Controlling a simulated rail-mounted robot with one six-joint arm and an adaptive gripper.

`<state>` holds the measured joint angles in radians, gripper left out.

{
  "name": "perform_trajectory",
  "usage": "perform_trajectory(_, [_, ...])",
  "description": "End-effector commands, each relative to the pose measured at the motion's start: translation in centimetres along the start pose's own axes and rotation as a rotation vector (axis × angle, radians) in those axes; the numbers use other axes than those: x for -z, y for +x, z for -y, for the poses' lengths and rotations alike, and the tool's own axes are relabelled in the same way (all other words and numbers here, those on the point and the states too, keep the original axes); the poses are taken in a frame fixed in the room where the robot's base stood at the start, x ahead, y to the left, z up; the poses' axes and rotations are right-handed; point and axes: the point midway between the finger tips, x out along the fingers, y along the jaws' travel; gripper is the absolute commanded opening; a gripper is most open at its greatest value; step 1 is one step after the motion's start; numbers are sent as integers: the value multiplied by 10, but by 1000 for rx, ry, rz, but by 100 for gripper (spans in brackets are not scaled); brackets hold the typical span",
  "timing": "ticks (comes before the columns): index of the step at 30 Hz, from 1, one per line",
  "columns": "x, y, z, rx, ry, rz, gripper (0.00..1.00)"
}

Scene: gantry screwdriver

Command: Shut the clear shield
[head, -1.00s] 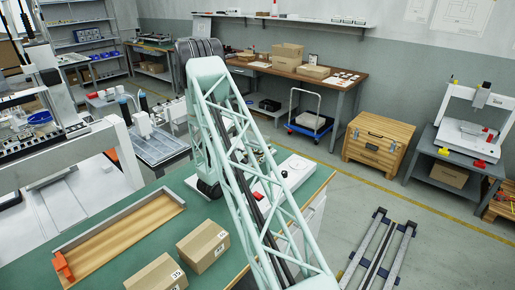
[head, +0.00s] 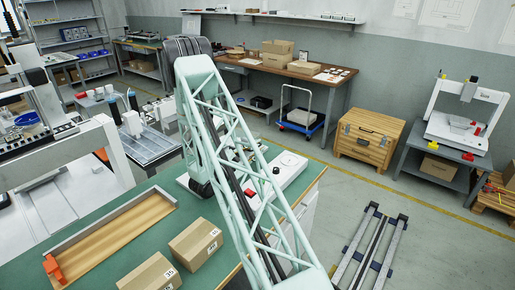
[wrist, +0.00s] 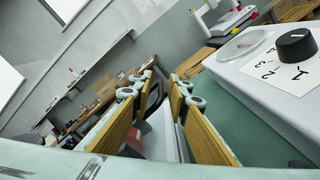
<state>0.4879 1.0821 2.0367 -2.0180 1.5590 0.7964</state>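I cannot make out the clear shield in either view; its clear panel does not stand out from what lies behind it. A white gantry machine (head: 105,140) stands at the left of the head view. My gripper (wrist: 162,78) shows in the wrist view as two fingers with brown pads. They stand apart, with no object clearly held between them. A pale upright edge and a small red part show beyond the gap. In the head view my lattice arm hides the gripper.
A white control box (head: 289,169) with a black knob (wrist: 296,45) is close on the right in the wrist view. Two cardboard boxes (head: 196,244) and a wooden-bottomed tray (head: 115,232) sit on the green bench (head: 185,207). A wooden chest (head: 368,140) stands beyond.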

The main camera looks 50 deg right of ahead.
Motion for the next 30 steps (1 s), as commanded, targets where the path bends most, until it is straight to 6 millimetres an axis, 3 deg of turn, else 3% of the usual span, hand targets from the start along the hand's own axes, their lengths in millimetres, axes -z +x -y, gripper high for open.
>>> perform_trajectory(11, [3,-18,-1,-3,-1,-5,18])
perform_trajectory(30, [2,-89,-2,-4,1,-5,18])
